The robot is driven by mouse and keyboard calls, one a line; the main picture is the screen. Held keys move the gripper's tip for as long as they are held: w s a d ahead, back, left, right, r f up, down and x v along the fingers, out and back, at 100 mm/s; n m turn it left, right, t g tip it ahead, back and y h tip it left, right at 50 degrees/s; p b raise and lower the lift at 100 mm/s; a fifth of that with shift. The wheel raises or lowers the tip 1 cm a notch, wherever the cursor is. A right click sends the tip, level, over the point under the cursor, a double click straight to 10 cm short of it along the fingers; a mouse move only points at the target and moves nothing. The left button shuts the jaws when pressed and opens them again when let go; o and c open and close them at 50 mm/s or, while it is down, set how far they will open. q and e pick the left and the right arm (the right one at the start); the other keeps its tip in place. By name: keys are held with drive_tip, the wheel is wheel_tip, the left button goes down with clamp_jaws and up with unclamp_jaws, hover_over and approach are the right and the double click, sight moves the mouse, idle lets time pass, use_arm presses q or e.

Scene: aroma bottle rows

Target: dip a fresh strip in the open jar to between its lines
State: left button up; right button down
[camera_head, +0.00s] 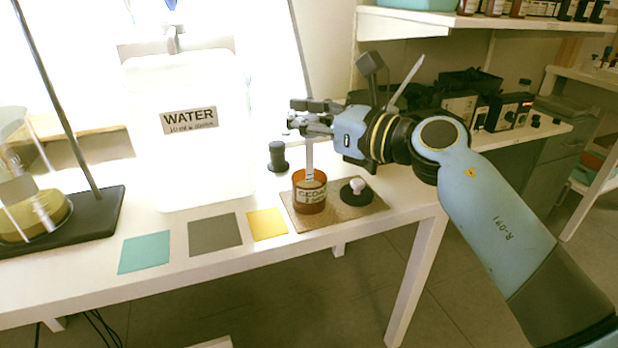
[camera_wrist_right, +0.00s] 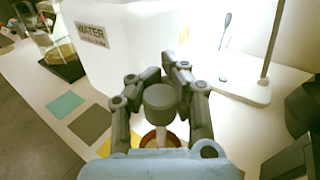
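The open amber jar (camera_head: 310,197) with a CEDAR-like label stands on a brown mat (camera_head: 340,212); its rim shows partly in the right wrist view (camera_wrist_right: 174,140). My right gripper (camera_head: 308,122) is above the jar, its fingers closed around the top of a pale strip (camera_head: 310,158). The strip hangs upright, its lower end reaching into the jar mouth. Its lines and the liquid level are too small to tell. The black stopper with a white knob (camera_head: 357,187) lies on the mat right of the jar. My left gripper is not in view.
A small dark grey stand (camera_head: 277,157) is behind the jar to the left. A large water container (camera_head: 195,150) stands left of it. Teal (camera_head: 145,252), grey (camera_head: 214,234) and yellow (camera_head: 267,223) squares lie along the front. A black-based stand (camera_head: 100,215) is far left.

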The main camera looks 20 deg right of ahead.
drive_tip(key=shift+f+b, duration=0.55)
drive_tip(key=shift+f, duration=0.4)
idle(0.8)
idle(0.7)
wheel_tip(320, 180, up, 6)
drive_tip(key=p, duration=0.5)
drive_tip(key=shift+f+p, duration=0.1)
drive_tip(key=shift+p, duration=0.2)
